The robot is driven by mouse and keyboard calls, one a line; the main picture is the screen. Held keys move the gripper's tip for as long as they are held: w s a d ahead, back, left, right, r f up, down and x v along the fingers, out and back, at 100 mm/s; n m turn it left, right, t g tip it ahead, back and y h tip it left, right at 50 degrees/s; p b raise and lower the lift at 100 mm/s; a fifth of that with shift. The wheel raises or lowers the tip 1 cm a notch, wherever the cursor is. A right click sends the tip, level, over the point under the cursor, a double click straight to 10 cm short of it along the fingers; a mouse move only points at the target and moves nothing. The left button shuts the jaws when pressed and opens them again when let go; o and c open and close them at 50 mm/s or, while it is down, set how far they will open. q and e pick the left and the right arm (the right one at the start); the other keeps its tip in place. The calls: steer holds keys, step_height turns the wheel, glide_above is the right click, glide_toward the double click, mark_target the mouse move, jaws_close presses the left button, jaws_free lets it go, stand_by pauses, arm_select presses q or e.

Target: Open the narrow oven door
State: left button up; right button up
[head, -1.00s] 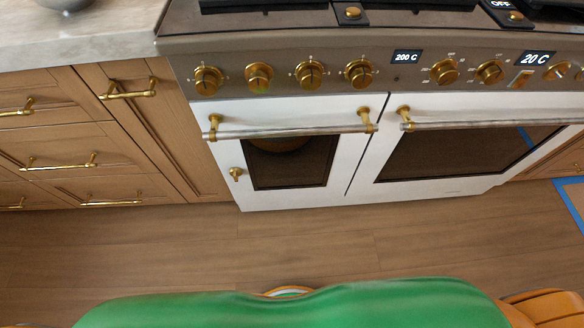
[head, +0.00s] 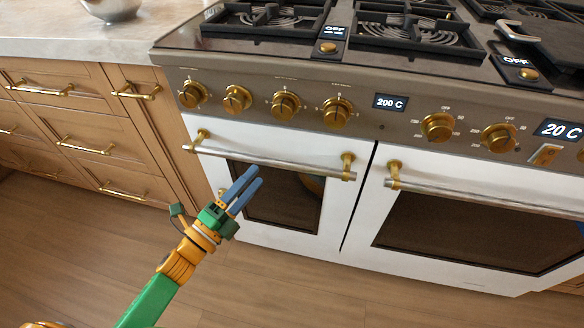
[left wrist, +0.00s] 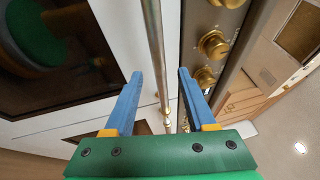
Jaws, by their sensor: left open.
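The narrow oven door (head: 335,205) is white with a dark window and looks shut. Its silver handle bar (head: 270,163) runs across the top on brass mounts. My left gripper (head: 254,174) has blue fingers and is open and empty in front of the door, its tips just below the bar in the head view. In the left wrist view, the bar (left wrist: 155,45) runs through the gap between the open fingers (left wrist: 158,75). I cannot tell whether the fingers reach around it or touch it. My right gripper is not in view.
A wide oven door (head: 360,255) with its own handle bar (head: 480,195) is on the right. Brass knobs (head: 285,106) line the panel above. Wooden drawers (head: 70,125) stand left, under a counter with a metal bowl (head: 110,8). The floor (head: 80,250) is clear.

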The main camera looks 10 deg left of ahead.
mark_target(265, 162)
arm_select(q)
steer(key=x, duration=0.5)
steer(key=shift+w+a, duration=0.25)
steer(key=shift+w, duration=0.3)
steer(key=shift+w+d+r, duration=0.1)
steer(key=shift+w+d, duration=0.05)
steer(key=shift+w, duration=0.05)
jaws_close()
stand_by(0.6)
